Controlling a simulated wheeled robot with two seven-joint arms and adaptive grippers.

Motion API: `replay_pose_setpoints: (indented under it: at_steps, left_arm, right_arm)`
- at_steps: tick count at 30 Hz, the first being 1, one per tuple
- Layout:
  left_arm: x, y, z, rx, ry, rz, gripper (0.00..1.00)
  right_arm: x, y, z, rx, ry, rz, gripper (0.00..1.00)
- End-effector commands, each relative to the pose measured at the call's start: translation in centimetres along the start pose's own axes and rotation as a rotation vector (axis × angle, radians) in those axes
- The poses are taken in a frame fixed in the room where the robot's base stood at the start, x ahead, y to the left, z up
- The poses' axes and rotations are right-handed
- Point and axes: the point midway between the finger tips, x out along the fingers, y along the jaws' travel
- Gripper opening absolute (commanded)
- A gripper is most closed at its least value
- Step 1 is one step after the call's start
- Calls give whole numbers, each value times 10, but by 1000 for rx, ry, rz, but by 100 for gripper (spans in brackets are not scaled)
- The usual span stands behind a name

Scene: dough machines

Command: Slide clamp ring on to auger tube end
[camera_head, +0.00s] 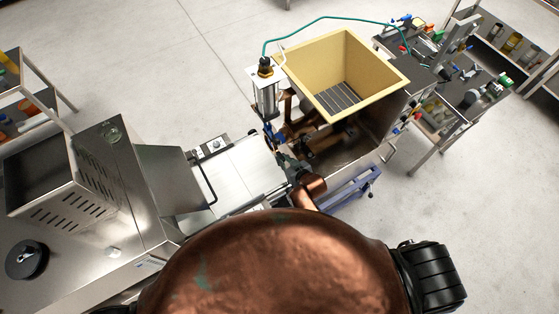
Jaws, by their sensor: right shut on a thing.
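My right gripper (283,160) is a small dark shape at the end of my copper-coloured forearm, by the lower left of the open dough machine. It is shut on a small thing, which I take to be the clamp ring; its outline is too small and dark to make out. A brownish tube-like part (328,139), perhaps the auger tube, lies in shadow below the hopper, to the right of and a little above the gripper. I cannot tell whether the held thing touches the tube end. My left gripper is not in view.
The yellow hopper (306,62) stands above the steel machine body. A pale conveyor (245,172) lies just left of the gripper. A steel machine (110,185) fills the left. A metal cylinder (267,97) stands above the gripper area. Floor at the lower right is clear.

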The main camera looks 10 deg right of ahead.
Motion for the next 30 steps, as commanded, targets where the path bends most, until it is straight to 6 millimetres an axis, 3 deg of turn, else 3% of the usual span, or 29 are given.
replay_pose_setpoints:
  at_steps: [18,30]
  left_arm:
    - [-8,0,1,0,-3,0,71]
    - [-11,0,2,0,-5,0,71]
  right_arm:
    - [0,41,-3,-2,4,1,0]
    - [-1,39,-2,0,3,0,0]
